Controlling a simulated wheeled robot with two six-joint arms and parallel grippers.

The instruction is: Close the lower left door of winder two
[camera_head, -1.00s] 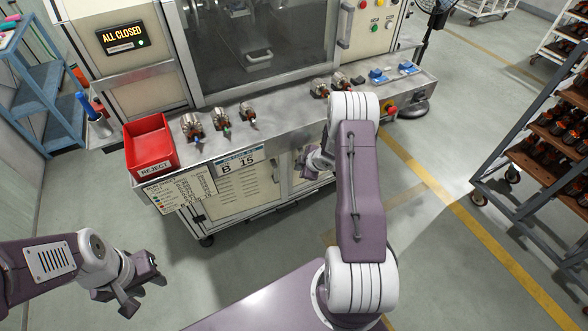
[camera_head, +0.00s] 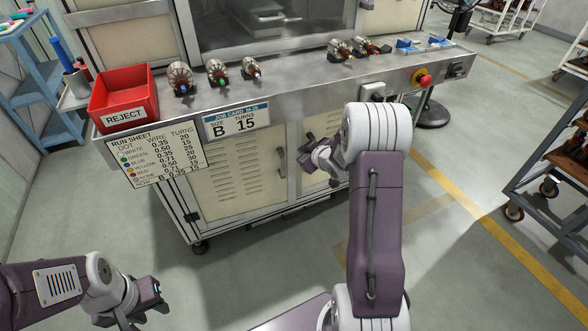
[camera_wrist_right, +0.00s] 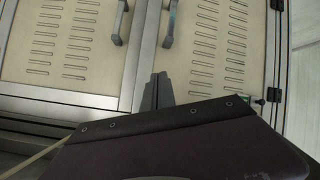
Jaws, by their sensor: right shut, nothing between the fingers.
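The lower left door (camera_head: 240,172) of the winder is a cream panel with vent slots and a grey handle (camera_head: 281,162) near its right edge. It looks flush with its frame; a small gap cannot be ruled out. My right gripper (camera_head: 312,150) is in front of the lower right door, right of that handle, partly hidden by my arm. In the right wrist view, its shut, empty fingers (camera_wrist_right: 157,92) point at the post between two slotted doors, below their handles (camera_wrist_right: 118,22). My left gripper (camera_head: 143,302) is open and empty at the lower left, away from the winder.
A steel ledge (camera_head: 290,88) above the doors carries a red reject bin (camera_head: 122,98), several armatures (camera_head: 218,72) and a red stop button (camera_head: 422,77). A run sheet (camera_head: 160,155) hangs at the left. A rack (camera_head: 560,150) stands at the right. The floor between is clear.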

